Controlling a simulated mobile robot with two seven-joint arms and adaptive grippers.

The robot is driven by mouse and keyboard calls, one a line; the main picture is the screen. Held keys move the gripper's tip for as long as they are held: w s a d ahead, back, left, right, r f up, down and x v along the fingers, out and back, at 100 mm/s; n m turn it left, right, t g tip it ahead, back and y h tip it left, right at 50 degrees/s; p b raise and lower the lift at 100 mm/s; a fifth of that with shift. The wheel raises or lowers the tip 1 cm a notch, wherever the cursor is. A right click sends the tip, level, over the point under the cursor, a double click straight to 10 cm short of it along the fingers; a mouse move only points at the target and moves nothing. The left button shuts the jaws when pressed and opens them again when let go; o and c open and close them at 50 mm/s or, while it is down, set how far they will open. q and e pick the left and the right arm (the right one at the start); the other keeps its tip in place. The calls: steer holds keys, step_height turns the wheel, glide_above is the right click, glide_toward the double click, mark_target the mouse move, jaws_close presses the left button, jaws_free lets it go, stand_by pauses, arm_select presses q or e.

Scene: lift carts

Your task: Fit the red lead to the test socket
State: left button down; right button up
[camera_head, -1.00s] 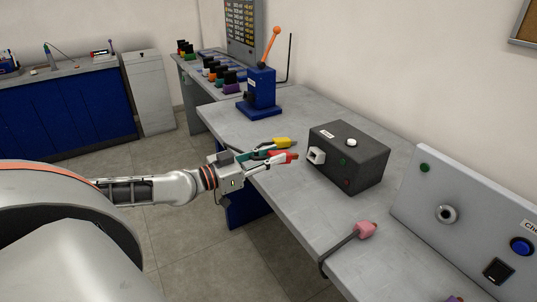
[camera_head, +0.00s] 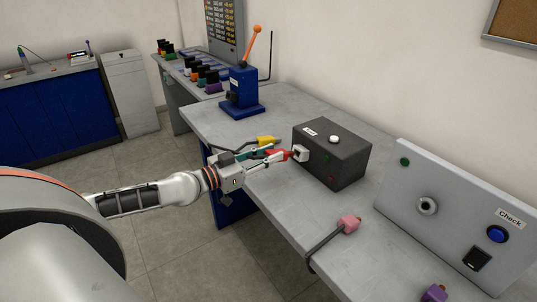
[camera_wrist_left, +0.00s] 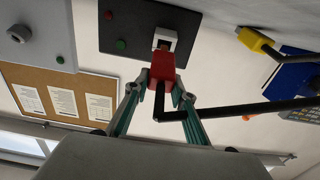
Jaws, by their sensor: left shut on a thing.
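The red lead (camera_head: 277,155) is in my left gripper (camera_head: 272,153), which is shut on its plug. The wrist view shows the red plug (camera_wrist_left: 162,68) between the two fingertips, with its black cable bending off to the right. The test socket (camera_head: 301,154) is a white square fitting on the left face of a dark grey box (camera_head: 345,160). The plug's front end lines up with the socket (camera_wrist_left: 165,40) and meets or overlaps it in the wrist view. I cannot tell how deep it sits. My right gripper is not in view.
A yellow lead (camera_head: 266,140) lies on the bench (camera_head: 290,208) behind my gripper. A pink lead (camera_head: 349,224) lies in front of the box, and a purple one (camera_head: 435,293) farther right. A grey check panel (camera_head: 460,205) stands at right. A blue lever press (camera_head: 242,90) stands behind.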

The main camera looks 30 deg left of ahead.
mark_target(286, 151)
arm_select(q)
steer(key=shift+w+d, duration=0.1)
steer(key=shift+w, duration=0.15)
steer(key=shift+w+d+f, duration=0.1)
steer(key=shift+w, duration=0.2)
steer(key=shift+w+d+f+p, duration=0.15)
steer(key=shift+w+d+p, duration=0.15)
steer(key=shift+w, duration=0.2)
steer(key=shift+w, duration=0.1)
steer(key=shift+w+d+f, duration=0.1)
steer(key=shift+w+f, duration=0.1)
steer(key=shift+w, duration=0.1)
steer(key=shift+w+d+f, duration=0.1)
steer(key=shift+w+d, duration=0.1)
steer(key=shift+w, duration=0.3)
steer(key=c, duration=1.6)
jaws_free()
steer(key=shift+f, duration=0.1)
